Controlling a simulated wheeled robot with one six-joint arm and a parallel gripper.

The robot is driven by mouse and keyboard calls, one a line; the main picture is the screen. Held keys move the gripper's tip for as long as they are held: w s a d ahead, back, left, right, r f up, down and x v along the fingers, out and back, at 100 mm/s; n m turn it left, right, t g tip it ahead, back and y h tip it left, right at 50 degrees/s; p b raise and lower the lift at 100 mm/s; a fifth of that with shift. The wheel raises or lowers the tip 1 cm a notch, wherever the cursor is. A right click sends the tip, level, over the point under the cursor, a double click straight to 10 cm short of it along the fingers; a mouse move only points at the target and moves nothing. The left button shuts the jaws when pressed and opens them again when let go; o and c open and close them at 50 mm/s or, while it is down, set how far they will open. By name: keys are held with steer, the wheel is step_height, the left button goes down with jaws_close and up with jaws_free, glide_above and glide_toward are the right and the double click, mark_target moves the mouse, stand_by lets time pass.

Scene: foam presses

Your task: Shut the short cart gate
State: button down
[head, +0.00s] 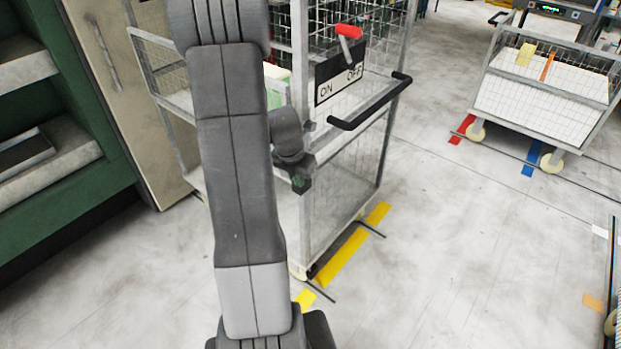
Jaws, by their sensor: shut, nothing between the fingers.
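A wire-mesh cart (385,125) with a grey metal frame stands in the middle, partly hidden behind my arm. A low mesh panel (168,68) with a grey frame stands out at the cart's left side; it looks like the short gate, but my arm hides where it joins the cart, so I cannot tell how far open it is. My gripper (300,184) is small and dark, shut and empty, in front of the cart's near corner post. I cannot tell whether it touches the post.
A green shelf (60,130) stands left. A second mesh cart (545,95) stands back right.

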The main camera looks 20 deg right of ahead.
steer(key=v, duration=1)
steer(key=shift+a, duration=0.4)
steer(key=shift+f, duration=0.3)
